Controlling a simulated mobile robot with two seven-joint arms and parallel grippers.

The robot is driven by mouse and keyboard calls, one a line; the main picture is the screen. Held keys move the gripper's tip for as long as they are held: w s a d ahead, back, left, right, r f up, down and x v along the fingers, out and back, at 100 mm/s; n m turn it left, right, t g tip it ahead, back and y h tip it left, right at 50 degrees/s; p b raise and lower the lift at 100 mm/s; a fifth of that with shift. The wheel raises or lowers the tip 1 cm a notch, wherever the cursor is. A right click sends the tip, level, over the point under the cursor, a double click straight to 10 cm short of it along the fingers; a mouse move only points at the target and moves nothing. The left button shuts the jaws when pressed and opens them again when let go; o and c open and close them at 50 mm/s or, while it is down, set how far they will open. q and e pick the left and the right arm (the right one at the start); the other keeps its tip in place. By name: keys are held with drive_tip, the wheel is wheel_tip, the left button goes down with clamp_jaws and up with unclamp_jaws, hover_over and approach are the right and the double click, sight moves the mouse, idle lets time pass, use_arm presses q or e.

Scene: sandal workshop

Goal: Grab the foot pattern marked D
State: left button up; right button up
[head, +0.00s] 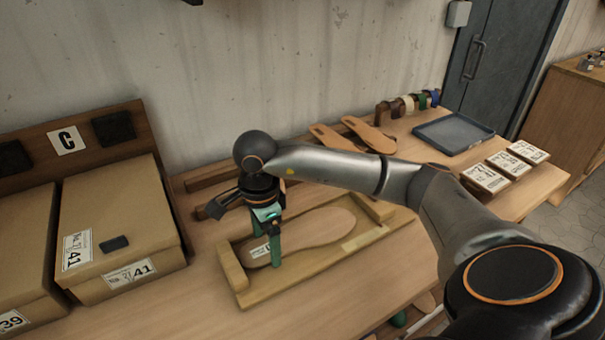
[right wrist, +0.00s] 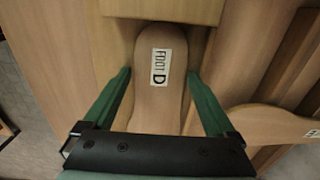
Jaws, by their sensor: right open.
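The foot pattern marked D (head: 318,228) is a flat, light brown sole shape lying in a wooden holder (head: 233,268) on the bench. Its white label reads "FOOT D" in the right wrist view (right wrist: 153,105). My right gripper (head: 275,245) is over the label end of the pattern, with green fingers pointing down. In the right wrist view the open fingers (right wrist: 160,76) stand on either side of the pattern, with a gap visible on each side. I cannot tell how far down the fingertips reach. My left gripper is not in view.
Cardboard boxes (head: 120,215) stand at the left under a board marked C (head: 67,140). Two more sole shapes (head: 340,138) lie behind my right arm. A blue tray (head: 453,133) and several white-labelled boxes (head: 485,177) are at the right. Bench in front of the holder is clear.

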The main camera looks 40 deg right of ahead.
drive_tip(key=shift+f, duration=0.15)
drive_tip(key=shift+c, duration=0.2)
drive_tip(key=c, duration=1)
